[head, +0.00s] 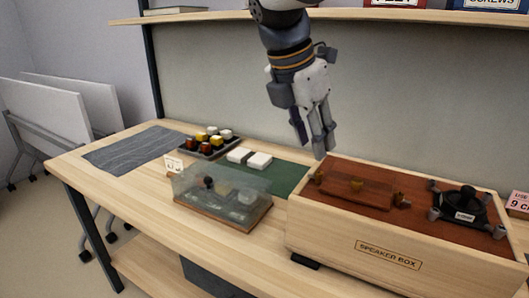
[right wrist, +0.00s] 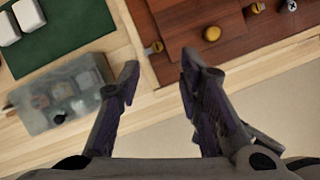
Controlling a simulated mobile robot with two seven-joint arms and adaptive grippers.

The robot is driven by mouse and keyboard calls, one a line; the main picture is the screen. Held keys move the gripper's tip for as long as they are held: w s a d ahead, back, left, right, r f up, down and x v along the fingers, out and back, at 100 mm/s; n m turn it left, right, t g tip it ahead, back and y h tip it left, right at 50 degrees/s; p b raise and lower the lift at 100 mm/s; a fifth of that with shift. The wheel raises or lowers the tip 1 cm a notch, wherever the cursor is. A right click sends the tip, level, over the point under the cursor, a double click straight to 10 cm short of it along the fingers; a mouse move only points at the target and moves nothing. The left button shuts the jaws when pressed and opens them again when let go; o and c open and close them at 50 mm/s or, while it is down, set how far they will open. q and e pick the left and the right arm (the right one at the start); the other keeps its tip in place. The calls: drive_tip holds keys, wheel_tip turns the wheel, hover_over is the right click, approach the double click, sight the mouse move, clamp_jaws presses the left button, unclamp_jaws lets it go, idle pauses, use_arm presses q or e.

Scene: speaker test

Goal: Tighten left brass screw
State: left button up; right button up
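The speaker box (head: 330,225) stands at the right of the bench with its reddish-brown top facing up. The left brass screw (head: 319,177) sits near the left end of that top. In the right wrist view the left brass screw (right wrist: 153,48) shows at the panel edge, just beyond and between my fingertips. My right gripper (head: 318,150) hangs above the box's left end, pointing down. In the wrist view the right gripper (right wrist: 160,66) has its fingers spread with nothing between them. Another brass screw (head: 402,201) is farther right on the box. My left gripper is not in view.
A round brass knob (head: 357,184) sits on the raised panel. A black speaker part (head: 464,200) is at the box's right. A clear-lidded case (head: 222,197), white blocks (head: 258,161) and a dark tray (head: 210,148) of coloured pieces are left. A shelf (head: 210,17) runs above.

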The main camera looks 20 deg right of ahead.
sight(319, 172)
drive_tip(key=x, duration=0.7)
drive_tip(key=shift+w+f, duration=0.25)
drive_tip(key=shift+c, duration=0.5)
clamp_jaws()
